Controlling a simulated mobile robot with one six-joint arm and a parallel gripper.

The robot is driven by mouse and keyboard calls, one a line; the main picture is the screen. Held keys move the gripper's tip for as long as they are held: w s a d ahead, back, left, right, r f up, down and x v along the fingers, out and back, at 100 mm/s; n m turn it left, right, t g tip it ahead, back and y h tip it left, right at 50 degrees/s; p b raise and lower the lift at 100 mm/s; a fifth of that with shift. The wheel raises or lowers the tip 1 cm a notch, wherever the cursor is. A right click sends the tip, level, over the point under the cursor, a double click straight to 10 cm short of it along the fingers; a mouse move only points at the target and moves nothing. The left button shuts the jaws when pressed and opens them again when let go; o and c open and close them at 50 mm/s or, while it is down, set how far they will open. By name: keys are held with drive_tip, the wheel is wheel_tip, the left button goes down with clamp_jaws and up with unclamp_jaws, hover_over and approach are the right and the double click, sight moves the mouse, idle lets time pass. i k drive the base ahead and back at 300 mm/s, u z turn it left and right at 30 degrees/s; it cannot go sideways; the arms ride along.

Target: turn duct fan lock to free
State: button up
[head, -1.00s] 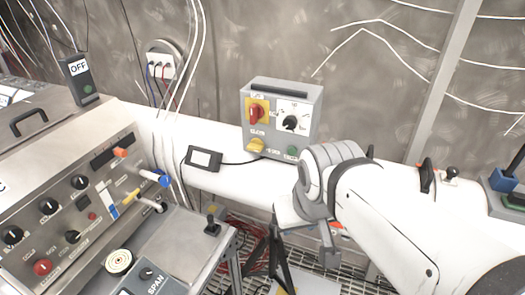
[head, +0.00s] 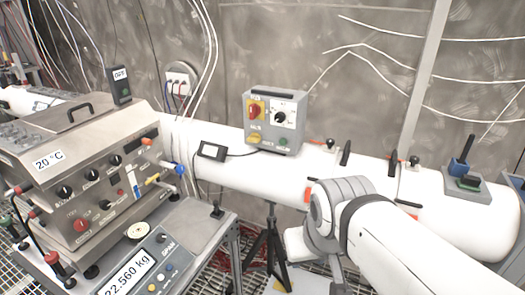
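A grey control box (head: 273,122) stands on the white duct (head: 385,180) against the back wall. Its front has a red rotary switch (head: 256,109) on a yellow plate and a black pointer knob (head: 280,117) on a white plate. Below them are a yellow button (head: 254,138) and a green button (head: 283,142). The labels are too small to read, so I cannot tell which control is the fan lock. My arm's white and grey links are at the lower right, in front of the duct and apart from the box. I cannot make out gripper fingers.
A small black-framed display (head: 213,151) is cabled to the box. Left are an instrument panel (head: 100,180) marked 20 °C and a scale display (head: 130,275) reading 22.560 kg. A black tripod (head: 270,240) stands below the duct. Small levers (head: 345,153) line the duct at right.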

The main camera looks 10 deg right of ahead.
sight(255, 138)
drive_tip(key=u, duration=0.2)
drive_tip(key=i, duration=0.85)
drive_tip(key=z, duration=0.1)
